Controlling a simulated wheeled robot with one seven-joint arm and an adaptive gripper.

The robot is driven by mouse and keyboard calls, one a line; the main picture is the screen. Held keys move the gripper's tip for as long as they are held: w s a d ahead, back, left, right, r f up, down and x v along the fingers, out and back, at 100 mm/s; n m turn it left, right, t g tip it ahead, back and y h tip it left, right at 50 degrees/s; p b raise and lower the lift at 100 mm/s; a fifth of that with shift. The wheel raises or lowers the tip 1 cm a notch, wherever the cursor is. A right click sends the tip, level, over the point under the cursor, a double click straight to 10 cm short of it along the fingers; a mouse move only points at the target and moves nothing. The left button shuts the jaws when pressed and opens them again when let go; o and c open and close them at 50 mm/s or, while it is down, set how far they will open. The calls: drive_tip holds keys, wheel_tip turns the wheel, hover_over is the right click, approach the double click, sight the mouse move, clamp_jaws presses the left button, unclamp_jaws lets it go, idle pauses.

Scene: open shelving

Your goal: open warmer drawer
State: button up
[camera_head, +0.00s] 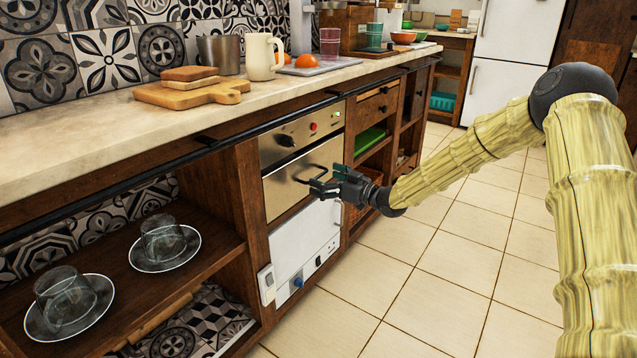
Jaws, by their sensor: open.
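The warmer drawer (284,192) is a metal front set in the dark wooden counter unit, with a dark bar handle on it. It appears closed. Part of the handle is hidden behind the gripper.
A white appliance (303,243) with a blue knob sits below the drawer. Open shelves at left hold glasses on saucers (163,244). The countertop (120,120) carries a cutting board with bread (193,88), a pot and a pitcher (262,58). The tiled floor (440,260) is clear.

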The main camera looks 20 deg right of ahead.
drive_tip(key=shift+x, duration=1.15)
drive_tip(key=shift+c, duration=0.2)
drive_tip(key=c, duration=1.3)
drive_tip(key=shift+s, duration=0.1)
drive_tip(key=shift+c, duration=0.4)
